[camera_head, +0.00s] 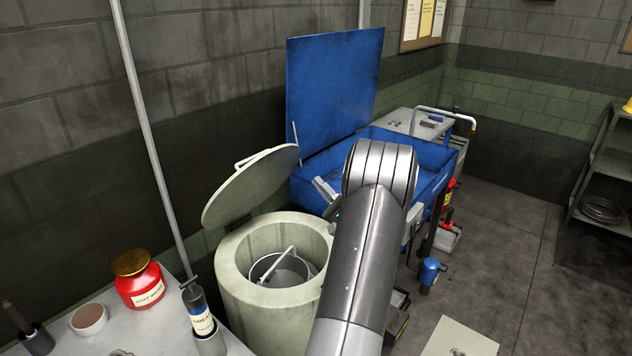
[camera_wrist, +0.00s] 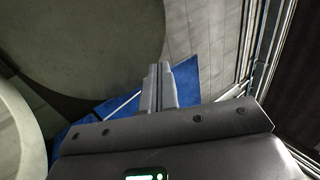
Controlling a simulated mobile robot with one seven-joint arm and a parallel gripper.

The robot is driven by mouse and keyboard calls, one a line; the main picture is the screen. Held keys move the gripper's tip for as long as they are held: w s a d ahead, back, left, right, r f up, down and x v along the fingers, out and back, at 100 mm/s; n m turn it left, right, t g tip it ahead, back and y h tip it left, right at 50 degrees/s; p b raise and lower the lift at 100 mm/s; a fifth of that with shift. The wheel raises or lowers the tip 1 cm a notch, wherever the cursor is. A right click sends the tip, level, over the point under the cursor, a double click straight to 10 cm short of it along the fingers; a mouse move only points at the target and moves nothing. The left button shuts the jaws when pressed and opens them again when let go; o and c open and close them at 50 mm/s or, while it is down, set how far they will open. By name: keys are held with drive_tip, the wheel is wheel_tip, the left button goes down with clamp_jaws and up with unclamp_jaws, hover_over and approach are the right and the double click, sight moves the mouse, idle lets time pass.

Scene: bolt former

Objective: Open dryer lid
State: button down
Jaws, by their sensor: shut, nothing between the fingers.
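The dryer (camera_head: 275,310) is a pale green-grey drum left of my arm in the head view. Its round lid (camera_head: 250,186) stands raised and tilted back at the rear, with a bar handle (camera_head: 252,158) on its far side. A basket (camera_head: 283,270) with a wire handle sits inside the open drum. In the wrist view the lid (camera_wrist: 90,40) fills the upper left, and part of the dryer (camera_wrist: 15,130) shows at the left edge. My gripper (camera_wrist: 160,72) is shut and empty, apart from the lid in that view. In the head view my arm mostly hides it.
A blue parts washer (camera_head: 335,85) with its cover up stands behind the dryer. The floor (camera_head: 520,240) at right is mostly clear.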

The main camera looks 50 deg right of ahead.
sight(287, 148)
drive_tip(key=x, duration=1.1)
drive_tip(key=shift+w+r, duration=0.15)
drive_tip(key=shift+w, duration=0.15)
drive_tip(key=shift+w+a+r, duration=0.1)
drive_tip(key=shift+w+r, duration=0.25)
drive_tip(key=shift+w, duration=0.05)
drive_tip(key=w+r+g, duration=0.3)
drive_tip(key=w, duration=0.7)
drive_tip(key=w+r+g, duration=0.4)
drive_tip(key=w, duration=0.7)
drive_tip(key=shift+w+r, duration=0.2)
drive_tip(key=shift+w, duration=0.05)
drive_tip(key=shift+s, duration=0.1)
